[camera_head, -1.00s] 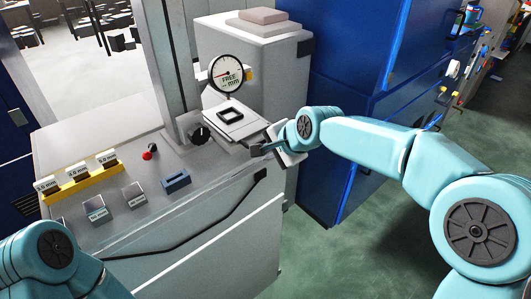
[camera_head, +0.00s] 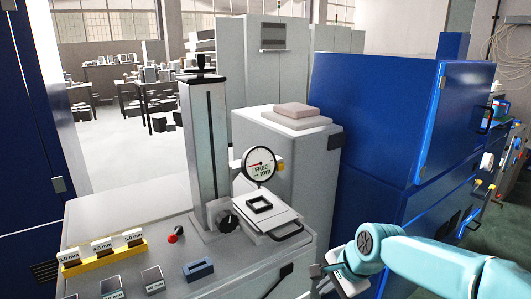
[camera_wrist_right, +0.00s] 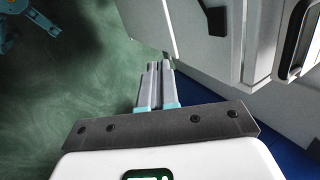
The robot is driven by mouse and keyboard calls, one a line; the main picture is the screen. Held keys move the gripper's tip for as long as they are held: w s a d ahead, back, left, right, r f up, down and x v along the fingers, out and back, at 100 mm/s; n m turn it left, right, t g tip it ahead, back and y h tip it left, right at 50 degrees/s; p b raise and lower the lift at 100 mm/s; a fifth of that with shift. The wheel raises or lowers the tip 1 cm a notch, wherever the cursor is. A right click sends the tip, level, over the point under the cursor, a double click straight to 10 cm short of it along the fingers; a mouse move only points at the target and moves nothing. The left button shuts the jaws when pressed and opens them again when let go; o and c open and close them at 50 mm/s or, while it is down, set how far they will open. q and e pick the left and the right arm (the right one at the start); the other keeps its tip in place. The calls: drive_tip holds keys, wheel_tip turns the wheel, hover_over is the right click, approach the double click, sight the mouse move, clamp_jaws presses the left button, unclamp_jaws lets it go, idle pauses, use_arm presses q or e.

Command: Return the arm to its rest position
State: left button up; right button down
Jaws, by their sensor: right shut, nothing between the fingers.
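My right arm comes in from the lower right in the head view. Its gripper (camera_head: 318,270) is to the right of the grey bench and below the handle (camera_head: 288,231) of the small drawer tray (camera_head: 279,219), apart from it. In the right wrist view the two fingers (camera_wrist_right: 158,75) lie together with nothing between them, above green floor and beside grey panels. My left gripper and arm are not in the head view.
The grey bench (camera_head: 130,222) carries a column with a dial gauge (camera_head: 259,164), a black knob (camera_head: 228,222), a red-topped lever (camera_head: 173,238) and a yellow block holder (camera_head: 103,259). A blue cabinet (camera_head: 375,130) stands behind my right arm. Green floor (camera_wrist_right: 75,85) is open in the wrist view.

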drive_tip(key=s+f+g, duration=0.2)
drive_tip(key=s+f, duration=0.1)
drive_tip(key=f, duration=0.5)
drive_tip(key=s+f+g, duration=0.1)
drive_tip(key=s+f, duration=0.2)
drive_tip(key=f, duration=0.4)
drive_tip(key=s+a+f+n, duration=0.3)
drive_tip(key=s+f+n, duration=0.7)
drive_tip(key=s+f, duration=0.6)
drive_tip(key=shift+s+f+g+y, duration=0.3)
drive_tip(key=shift+s+f, duration=0.1)
drive_tip(key=shift+s, duration=1.85)
drive_tip(key=shift+a, duration=0.15)
